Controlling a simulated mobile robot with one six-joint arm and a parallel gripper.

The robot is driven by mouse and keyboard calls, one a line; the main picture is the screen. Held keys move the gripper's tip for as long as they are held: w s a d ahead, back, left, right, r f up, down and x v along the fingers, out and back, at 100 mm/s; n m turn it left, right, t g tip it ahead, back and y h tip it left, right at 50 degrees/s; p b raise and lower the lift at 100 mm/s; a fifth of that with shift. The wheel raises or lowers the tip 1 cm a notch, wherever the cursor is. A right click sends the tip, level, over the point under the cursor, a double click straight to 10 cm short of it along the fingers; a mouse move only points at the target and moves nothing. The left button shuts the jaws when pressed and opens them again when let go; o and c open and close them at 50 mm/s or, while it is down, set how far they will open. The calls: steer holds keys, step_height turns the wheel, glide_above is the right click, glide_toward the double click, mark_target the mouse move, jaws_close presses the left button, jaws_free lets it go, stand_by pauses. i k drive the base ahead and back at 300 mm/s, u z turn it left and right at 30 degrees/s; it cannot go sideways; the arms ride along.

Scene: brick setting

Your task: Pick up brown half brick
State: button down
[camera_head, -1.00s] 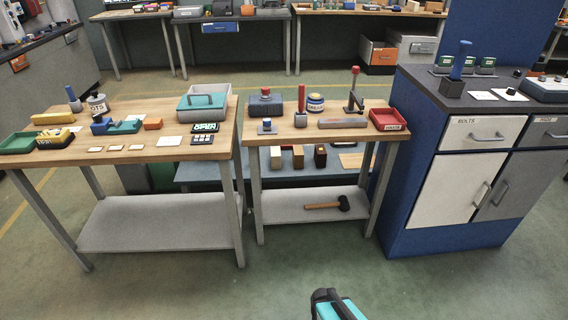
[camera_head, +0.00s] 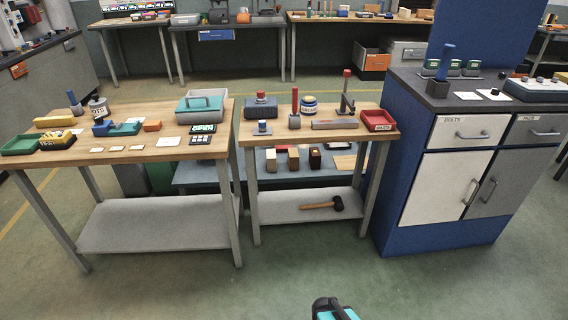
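Three small blocks stand in a row on a low blue-grey surface behind the middle wooden table. They are a cream block (camera_head: 271,161) on the left, a dark red block (camera_head: 293,160) in the middle and a dark brown block (camera_head: 315,160) on the right. The dark brown one looks most like the brown half brick, but it is small here. My gripper (camera_head: 333,309), black and teal, shows only in part at the bottom edge, far in front of the blocks and touching nothing visible. Its fingers cannot be made out.
The middle wooden table (camera_head: 350,132) carries tools, a jar and a red bin (camera_head: 378,121); its lower shelf holds a mallet (camera_head: 322,203). A left wooden table (camera_head: 120,155) and a blue cabinet (camera_head: 408,170) flank it. The green floor in front is clear.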

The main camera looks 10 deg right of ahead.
mark_target(315, 155)
steer(key=z, duration=0.1)
steer(key=i, duration=0.95)
steer(key=u, duration=0.05)
